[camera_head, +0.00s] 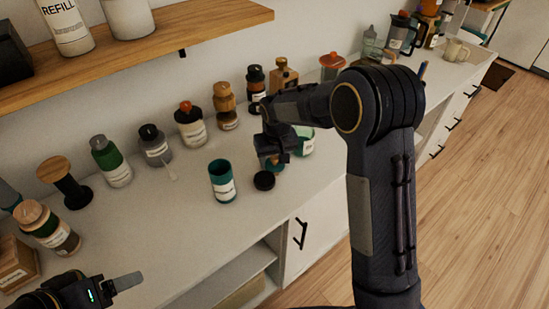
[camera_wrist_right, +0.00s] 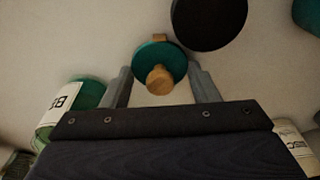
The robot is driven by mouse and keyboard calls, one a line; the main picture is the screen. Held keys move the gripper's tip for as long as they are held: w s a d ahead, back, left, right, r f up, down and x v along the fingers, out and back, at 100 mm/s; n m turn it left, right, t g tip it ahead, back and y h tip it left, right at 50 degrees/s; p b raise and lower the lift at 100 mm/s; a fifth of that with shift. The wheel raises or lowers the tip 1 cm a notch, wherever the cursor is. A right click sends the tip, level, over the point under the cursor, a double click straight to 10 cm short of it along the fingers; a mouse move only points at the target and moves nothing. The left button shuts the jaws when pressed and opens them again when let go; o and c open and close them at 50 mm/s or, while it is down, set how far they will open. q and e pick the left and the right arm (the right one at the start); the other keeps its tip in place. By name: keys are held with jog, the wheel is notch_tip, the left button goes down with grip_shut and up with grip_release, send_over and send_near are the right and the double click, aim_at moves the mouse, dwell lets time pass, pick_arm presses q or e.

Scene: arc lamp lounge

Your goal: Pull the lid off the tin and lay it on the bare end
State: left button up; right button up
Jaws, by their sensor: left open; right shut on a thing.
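A teal tin (camera_head: 222,182) with a white label stands upright on the counter, with its dark inside showing at the top. My right gripper (camera_head: 273,158) is right of it, shut on a round teal piece with a wooden knob, which looks like the lid (camera_wrist_right: 150,52). The fingers grip its sides in the right wrist view. In the head view the gripper partly hides it, and I cannot tell whether it touches the counter. My left gripper (camera_head: 110,283) is open and empty at the lower left.
A black disc (camera_head: 264,181) lies beside the lid; it also shows in the wrist view (camera_wrist_right: 208,22). A pale green tin (camera_head: 305,140) stands right of my right gripper. Several jars line the wall, including a green one (camera_head: 110,160). The counter front (camera_head: 190,240) is bare.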

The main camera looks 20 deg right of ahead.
jog(key=shift+f, duration=0.15)
jog(key=o, duration=1.1)
